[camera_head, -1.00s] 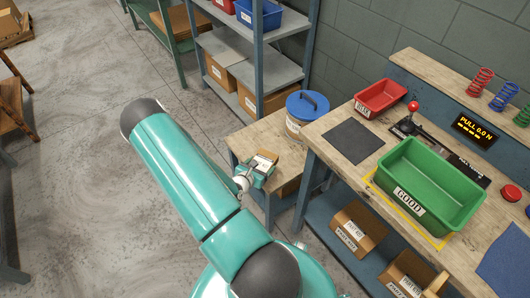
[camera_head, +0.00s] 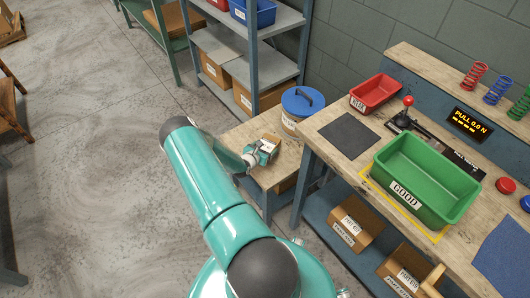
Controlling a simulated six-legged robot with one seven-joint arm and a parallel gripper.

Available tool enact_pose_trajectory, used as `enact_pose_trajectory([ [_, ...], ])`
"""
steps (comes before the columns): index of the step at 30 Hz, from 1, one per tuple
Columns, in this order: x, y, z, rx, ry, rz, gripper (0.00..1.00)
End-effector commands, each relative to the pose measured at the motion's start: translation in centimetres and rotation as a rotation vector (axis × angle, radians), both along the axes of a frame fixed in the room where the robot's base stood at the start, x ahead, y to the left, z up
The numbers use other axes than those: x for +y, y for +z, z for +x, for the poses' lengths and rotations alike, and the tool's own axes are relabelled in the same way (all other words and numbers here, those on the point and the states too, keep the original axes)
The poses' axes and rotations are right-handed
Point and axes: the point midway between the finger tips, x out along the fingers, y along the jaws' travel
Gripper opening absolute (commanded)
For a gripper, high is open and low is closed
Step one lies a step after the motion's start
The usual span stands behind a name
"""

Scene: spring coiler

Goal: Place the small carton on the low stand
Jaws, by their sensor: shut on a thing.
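My gripper (camera_head: 259,154) is shut on the small brown carton (camera_head: 272,139), which shows only in part beyond the teal jaws. Both are over the wooden top of the low stand (camera_head: 238,140), near its middle and right of my arm. I cannot tell whether the carton touches the stand top. The gripper hides much of the carton.
A blue-lidded tub (camera_head: 302,104) stands at the stand's back right corner. The workbench (camera_head: 335,158) is close on the right, with a green bin (camera_head: 425,180) and a red tray (camera_head: 376,94). Grey shelving (camera_head: 262,70) stands behind. Open floor (camera_head: 90,170) is on the left.

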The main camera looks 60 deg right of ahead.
Motion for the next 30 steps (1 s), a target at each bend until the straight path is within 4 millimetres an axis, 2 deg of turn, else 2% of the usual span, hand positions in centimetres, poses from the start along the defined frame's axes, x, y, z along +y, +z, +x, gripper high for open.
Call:
enact_pose_trajectory([
  [9, -0.5, -3.5, 0.2, -0.001, 0.000, -0.001, 0.45],
  [19, -0.5, -3.8, 0.2, 0.000, 0.001, -0.001, 0.45],
  [20, -0.4, -3.8, 0.2, 0.000, 0.001, 0.001, 0.83],
  [22, -0.4, -3.8, 0.2, 0.000, 0.000, 0.001, 0.97],
  [30, -0.4, -3.7, 0.2, 0.000, 0.000, 0.001, 0.99],
])
